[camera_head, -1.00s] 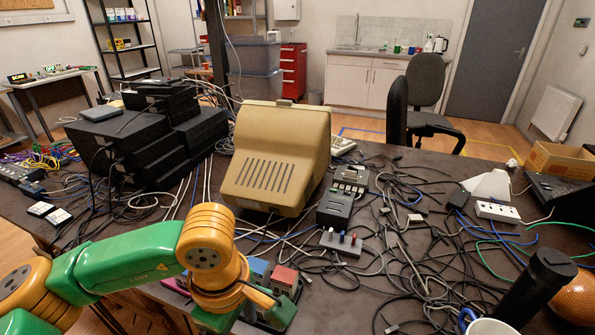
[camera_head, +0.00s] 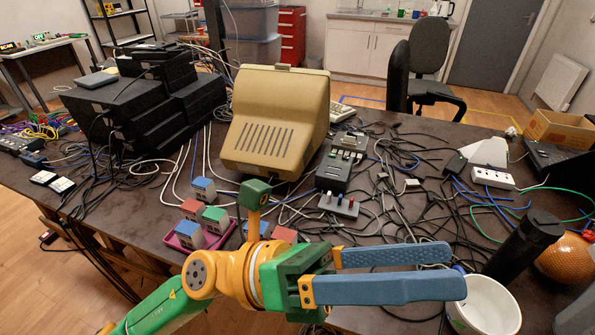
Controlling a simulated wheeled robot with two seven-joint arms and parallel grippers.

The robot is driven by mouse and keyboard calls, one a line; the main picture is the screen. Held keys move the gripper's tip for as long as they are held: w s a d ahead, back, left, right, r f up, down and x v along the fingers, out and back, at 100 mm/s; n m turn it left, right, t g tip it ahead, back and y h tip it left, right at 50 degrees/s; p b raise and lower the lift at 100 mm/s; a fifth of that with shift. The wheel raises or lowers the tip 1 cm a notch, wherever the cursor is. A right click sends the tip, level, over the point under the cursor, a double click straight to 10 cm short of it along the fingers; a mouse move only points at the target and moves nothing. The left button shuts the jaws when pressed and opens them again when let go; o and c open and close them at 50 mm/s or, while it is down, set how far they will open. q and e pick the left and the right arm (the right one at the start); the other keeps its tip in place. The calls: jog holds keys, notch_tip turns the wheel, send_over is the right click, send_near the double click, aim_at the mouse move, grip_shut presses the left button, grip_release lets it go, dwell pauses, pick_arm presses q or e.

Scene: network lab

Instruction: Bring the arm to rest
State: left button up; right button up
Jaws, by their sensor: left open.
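My left arm comes in from the bottom left, green and orange. Its gripper (camera_head: 445,270) has two long blue fingers pointing right, held above the front of the table. The fingers are parted and nothing shows between them. The fingertips are close to the white bucket (camera_head: 482,306) in this view; I cannot tell whether they touch it. My right gripper is not in view.
The dark table (camera_head: 400,225) is strewn with cables. A beige monitor (camera_head: 275,122) stands mid-table, with black boxes (camera_head: 150,110) to its left. Small coloured blocks (camera_head: 214,219) sit by a pink tray (camera_head: 172,241). A black cylinder (camera_head: 523,246) and orange ball (camera_head: 566,256) are at right.

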pick_arm(q)
jog(key=w+a+n+t+y, duration=0.3)
jog(key=w+a+n+t, duration=0.3)
jog(key=n+t, duration=0.65)
jog(key=w+a+n+t+y, duration=0.35)
jog(key=w+n+t, duration=0.55)
jog(key=n+t, duration=0.4)
jog(key=w+a+f+n+g+y, duration=0.1)
jog(key=a+f+n+g+y, duration=0.1)
jog(key=a+f+n+y, duration=0.35)
jog(key=w+a+f+n+g+y, duration=0.1)
jog(key=a+f+n+y, duration=0.25)
jog(key=f+n, duration=0.4)
jog(key=w+a+f+n+g+y, duration=0.1)
jog(key=a+f+n+g+y, duration=0.25)
jog(key=f, duration=0.55)
jog(key=s+a+f+n+g+y, duration=0.2)
jog(key=s+f+g, duration=0.3)
jog(key=s+f, duration=0.4)
jog(key=s+a+f+n+g+y, duration=0.1)
jog(key=s+a+f+n+g, duration=0.15)
jog(key=s+f+g, duration=0.5)
jog(key=s+f, duration=0.2)
jog(key=f, duration=0.7)
jog(key=s+f, duration=0.3)
jog(key=f, duration=0.6)
jog(key=s+a+f+p, duration=0.1)
jog(key=s+f, duration=0.7)
jog(key=s, duration=0.3)
jog(key=shift+s+a+f, duration=0.35)
